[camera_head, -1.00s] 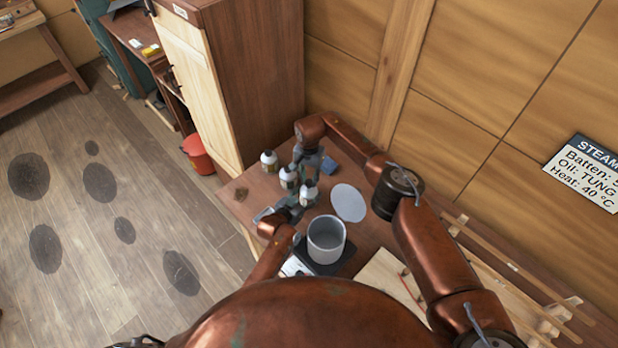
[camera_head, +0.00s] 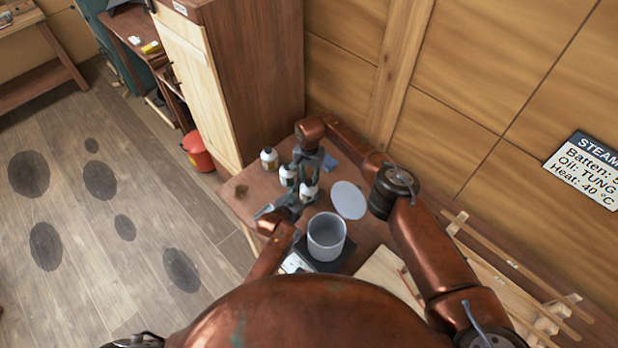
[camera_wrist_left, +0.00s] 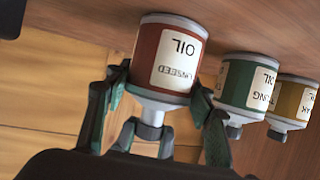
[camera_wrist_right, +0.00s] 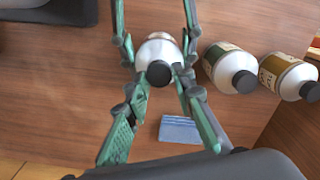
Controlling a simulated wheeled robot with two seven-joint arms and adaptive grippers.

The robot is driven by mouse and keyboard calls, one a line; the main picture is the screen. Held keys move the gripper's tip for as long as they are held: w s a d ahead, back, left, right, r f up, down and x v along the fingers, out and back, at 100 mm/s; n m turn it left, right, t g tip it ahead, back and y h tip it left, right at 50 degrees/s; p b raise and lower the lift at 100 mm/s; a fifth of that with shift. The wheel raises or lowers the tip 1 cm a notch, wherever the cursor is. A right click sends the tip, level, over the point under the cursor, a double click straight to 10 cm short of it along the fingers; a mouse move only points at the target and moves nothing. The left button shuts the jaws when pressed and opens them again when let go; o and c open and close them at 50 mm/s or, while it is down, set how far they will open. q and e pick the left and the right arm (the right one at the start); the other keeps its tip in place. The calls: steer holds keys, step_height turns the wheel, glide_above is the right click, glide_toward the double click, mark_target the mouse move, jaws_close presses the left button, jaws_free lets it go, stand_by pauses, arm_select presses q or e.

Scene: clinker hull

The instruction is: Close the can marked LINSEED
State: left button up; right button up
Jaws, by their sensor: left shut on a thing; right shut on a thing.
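The can marked LINSEED (camera_wrist_left: 167,62) has a red body and a white label. It stands at the near end of a row of three cans, and shows in the head view (camera_head: 309,192). My left gripper (camera_head: 297,204) is shut around its upper body, a finger on each side in the left wrist view. A dark cap (camera_wrist_right: 158,73) sits at its neck. My right gripper (camera_wrist_right: 161,86) is shut on this cap, its fingertips on both sides. The cap lines up with the neck; I cannot tell how tightly it is seated.
A green TUNG can (camera_wrist_left: 245,83) and a yellow can (camera_wrist_left: 291,101) stand beside it, both capped. A blue block (camera_wrist_right: 180,130) lies near my right gripper. A grey pot (camera_head: 326,238) and a pale disc (camera_head: 349,200) are close by. A tall cabinet (camera_head: 250,80) stands behind.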

steer(key=shift+f, duration=0.35)
